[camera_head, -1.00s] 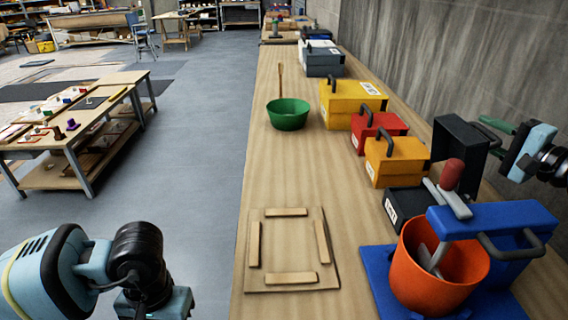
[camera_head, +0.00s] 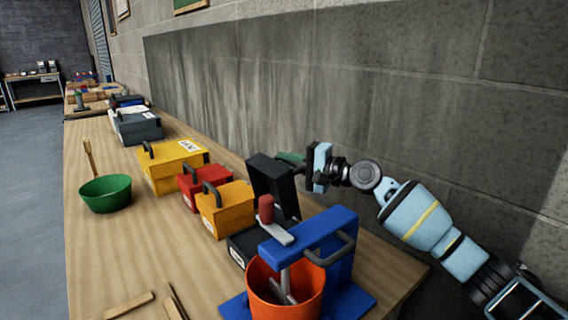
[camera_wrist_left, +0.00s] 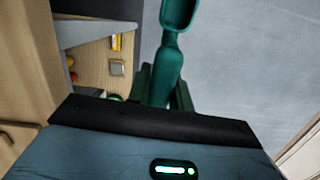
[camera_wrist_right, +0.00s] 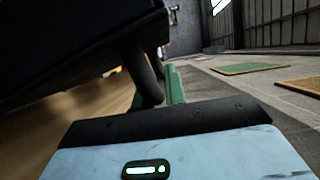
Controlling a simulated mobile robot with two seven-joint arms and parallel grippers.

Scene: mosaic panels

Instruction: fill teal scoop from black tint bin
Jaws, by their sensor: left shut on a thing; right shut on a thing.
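The black tint bin (camera_head: 240,250) stands on the bench behind the blue-framed mixer, which partly hides it. Its black lid (camera_head: 268,185) is raised, tilted up on its hinge. My right gripper (camera_head: 290,158) is at the raised lid's far side, shut on its dark handle (camera_wrist_right: 146,75), which shows between the green fingers in the right wrist view. The teal scoop (camera_wrist_left: 170,60) is in my left gripper (camera_wrist_left: 165,92), shut on its handle, the bowl pointing away. The left arm is outside the head view. The bin's contents are hidden.
An orange bucket (camera_head: 262,300) sits under the blue mixer frame (camera_head: 335,235), close to the bin. Orange (camera_head: 228,208), red (camera_head: 190,190) and yellow (camera_head: 165,172) bins stand in a row. A green bowl (camera_head: 105,198) is at the left. The grey wall is behind.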

